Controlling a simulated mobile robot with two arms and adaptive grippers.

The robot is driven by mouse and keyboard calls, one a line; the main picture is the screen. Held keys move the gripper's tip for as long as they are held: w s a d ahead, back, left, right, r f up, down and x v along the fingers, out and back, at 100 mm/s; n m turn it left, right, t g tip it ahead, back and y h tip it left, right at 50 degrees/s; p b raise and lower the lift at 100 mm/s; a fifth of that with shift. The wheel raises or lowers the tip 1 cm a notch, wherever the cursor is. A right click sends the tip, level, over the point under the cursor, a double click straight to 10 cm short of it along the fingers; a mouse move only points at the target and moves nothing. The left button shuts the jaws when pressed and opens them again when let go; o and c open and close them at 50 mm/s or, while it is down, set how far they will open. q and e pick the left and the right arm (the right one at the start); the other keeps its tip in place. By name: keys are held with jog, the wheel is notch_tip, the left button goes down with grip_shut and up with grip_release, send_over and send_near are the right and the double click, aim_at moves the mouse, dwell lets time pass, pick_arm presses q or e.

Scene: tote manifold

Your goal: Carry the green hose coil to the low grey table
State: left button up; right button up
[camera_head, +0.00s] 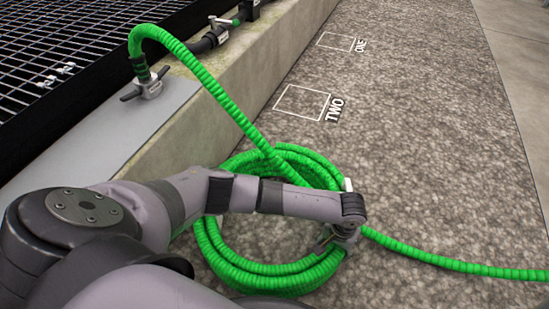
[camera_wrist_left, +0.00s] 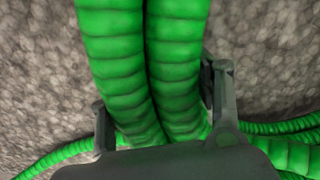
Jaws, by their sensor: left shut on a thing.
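The green hose coil (camera_head: 236,270) lies in loose loops on the grey gravelly ground in the head view. My left arm reaches across it from the left. My left gripper (camera_head: 338,243) is at the coil's right side, shut on it. In the left wrist view, two strands of the coil (camera_wrist_left: 145,65) run side by side between the fingers of my left gripper (camera_wrist_left: 165,120). The gripper's body hides the near ends of the strands. My right gripper is not in view. I see no low grey table standing apart.
One hose end rises from the coil to a valve fitting (camera_head: 148,84) on a grey ledge (camera_head: 128,125). The other end trails right along the ground (camera_head: 470,268). A concrete kerb (camera_head: 215,120) and black grating (camera_head: 60,50) lie left. White squares marked ONE (camera_head: 337,41) and TWO (camera_head: 301,102) are clear.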

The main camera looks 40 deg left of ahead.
pick_arm(q)
grip_shut()
jog(key=shift+a, duration=0.1)
jog(key=shift+r, duration=0.15)
